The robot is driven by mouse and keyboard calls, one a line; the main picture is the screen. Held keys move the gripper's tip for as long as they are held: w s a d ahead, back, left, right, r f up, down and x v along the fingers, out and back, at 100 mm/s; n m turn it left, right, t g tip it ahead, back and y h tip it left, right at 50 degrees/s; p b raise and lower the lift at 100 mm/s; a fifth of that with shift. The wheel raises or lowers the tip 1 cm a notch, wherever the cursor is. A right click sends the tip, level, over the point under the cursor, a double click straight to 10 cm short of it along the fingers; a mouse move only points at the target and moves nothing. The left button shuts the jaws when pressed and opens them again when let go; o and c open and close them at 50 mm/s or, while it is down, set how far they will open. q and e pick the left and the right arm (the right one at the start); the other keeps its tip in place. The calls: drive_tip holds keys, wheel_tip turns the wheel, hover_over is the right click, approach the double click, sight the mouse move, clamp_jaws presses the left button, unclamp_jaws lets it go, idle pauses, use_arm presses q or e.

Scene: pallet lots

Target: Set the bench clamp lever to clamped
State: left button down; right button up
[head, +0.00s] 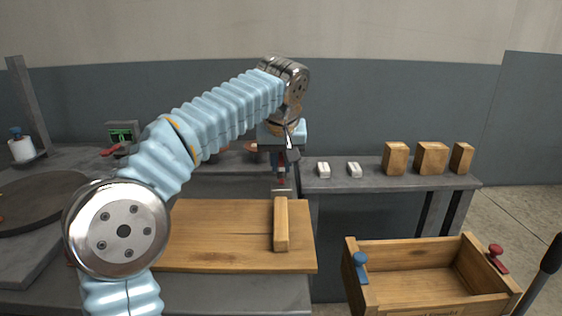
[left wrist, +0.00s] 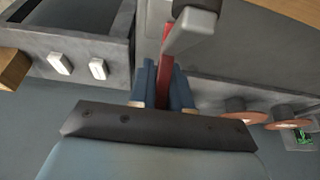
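The bench clamp's red lever (left wrist: 167,62) runs between the two blue fingers of my left gripper (left wrist: 164,88) in the left wrist view. The fingers press on it from both sides with no clear gap. A grey metal clamp part (left wrist: 190,32) lies just beyond the fingertips. In the head view my left gripper (head: 281,168) points down at the back edge of the bench, and only a small red bit of the lever shows below it. The rest of the clamp is mostly hidden by the gripper. My right gripper is not in view.
White blocks (head: 323,170) and wooden blocks (head: 431,158) stand on the right shelf. A wooden crate (head: 390,288) is at front right. A green display (head: 122,134) stands at left.

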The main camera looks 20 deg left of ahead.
sight(282, 159)
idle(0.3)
